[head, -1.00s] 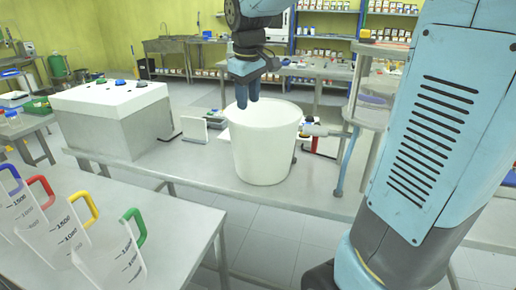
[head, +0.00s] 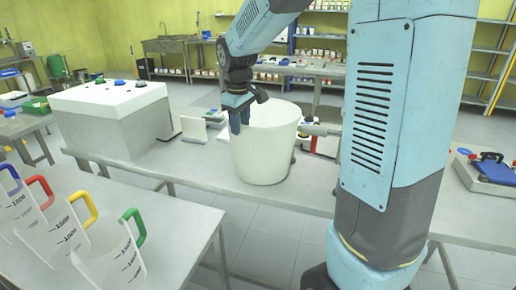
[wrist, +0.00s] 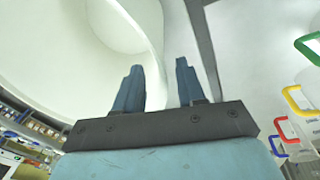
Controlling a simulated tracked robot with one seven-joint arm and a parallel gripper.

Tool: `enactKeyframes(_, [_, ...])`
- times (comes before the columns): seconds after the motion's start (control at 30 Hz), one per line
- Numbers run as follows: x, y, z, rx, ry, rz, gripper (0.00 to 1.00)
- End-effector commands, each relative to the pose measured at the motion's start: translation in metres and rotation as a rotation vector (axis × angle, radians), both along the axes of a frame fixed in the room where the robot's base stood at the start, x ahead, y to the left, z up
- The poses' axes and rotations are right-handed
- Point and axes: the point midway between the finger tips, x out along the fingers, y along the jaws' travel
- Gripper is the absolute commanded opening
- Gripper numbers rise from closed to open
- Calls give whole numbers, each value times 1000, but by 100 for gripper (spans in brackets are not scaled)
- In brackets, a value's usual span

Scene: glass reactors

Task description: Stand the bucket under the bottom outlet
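The white bucket (head: 264,150) stands upright on the grey metal table (head: 200,165) in the middle of the head view. My gripper (head: 238,122) points down at the bucket's left rim. In the wrist view the two blue fingertips (wrist: 158,66) are apart, and the bucket's wall (wrist: 150,35) shows between and beyond them. The gap around the wall is visible, so the fingers do not look closed on it. The bottom outlet is not clearly seen; my arm hides much of the area right of the bucket.
A white box-shaped unit (head: 112,118) stands on the table left of the bucket. A grey fitting (head: 314,129) is close at its right. Clear jugs with coloured handles (head: 108,255) fill the near-left table. Shelves stand at the back.

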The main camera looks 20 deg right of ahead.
Motion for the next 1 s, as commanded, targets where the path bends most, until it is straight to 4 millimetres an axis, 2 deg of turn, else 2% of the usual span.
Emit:
enactKeyframes(0.4, [7,-4,-46,0,1,0,39])
enactKeyframes(0.7, [7,-4,-51,0,0,1,39])
enactKeyframes(0.77, [8,-4,-51,0,0,1,36])
enactKeyframes(1.0, [8,-4,-51,0,0,1,13])
